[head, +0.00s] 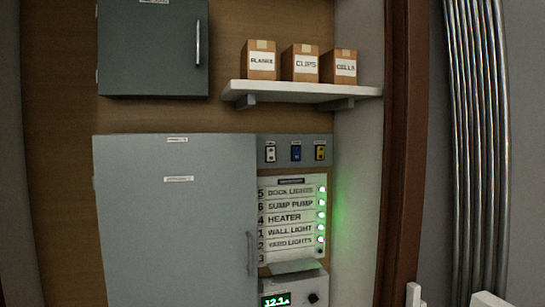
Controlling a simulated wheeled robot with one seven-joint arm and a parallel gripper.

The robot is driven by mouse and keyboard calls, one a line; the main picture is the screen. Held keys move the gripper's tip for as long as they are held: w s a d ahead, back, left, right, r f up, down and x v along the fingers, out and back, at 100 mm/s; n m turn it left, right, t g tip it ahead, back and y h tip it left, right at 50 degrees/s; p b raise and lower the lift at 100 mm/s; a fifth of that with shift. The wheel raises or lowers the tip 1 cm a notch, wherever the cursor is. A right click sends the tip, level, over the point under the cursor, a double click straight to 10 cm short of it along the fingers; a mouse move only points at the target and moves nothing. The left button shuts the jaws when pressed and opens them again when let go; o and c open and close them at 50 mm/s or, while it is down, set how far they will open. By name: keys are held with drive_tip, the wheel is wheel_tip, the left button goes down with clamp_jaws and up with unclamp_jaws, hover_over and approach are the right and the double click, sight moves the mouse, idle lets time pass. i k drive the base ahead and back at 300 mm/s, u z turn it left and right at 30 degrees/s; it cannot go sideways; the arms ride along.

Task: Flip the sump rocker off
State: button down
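The label strip (291,218) lists "SUMP PUMP" with the number 6, and a green lamp (321,203) is lit at that row. Above it, a grey switch plate (283,148) carries a white switch (270,153), a blue switch (296,152) and a yellow switch (320,152). Their small markings are unreadable, and no switch is legibly marked sump. A large grey cabinet (175,225) to the left has its door shut, hiding its inside. My gripper (450,298) shows only as two white fingertips set apart at the bottom right edge, away from the panel, with nothing visible between them.
A dark green cabinet (152,48) is shut at the upper left. A white shelf (300,91) holds three labelled boxes. A display box (290,292) sits below the label strip. A brown post (402,150) and several metal pipes (478,140) stand on the right.

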sight(296, 150)
drive_tip(key=u, duration=0.8)
drive_tip(key=i, duration=0.85)
drive_tip(key=u, duration=0.85)
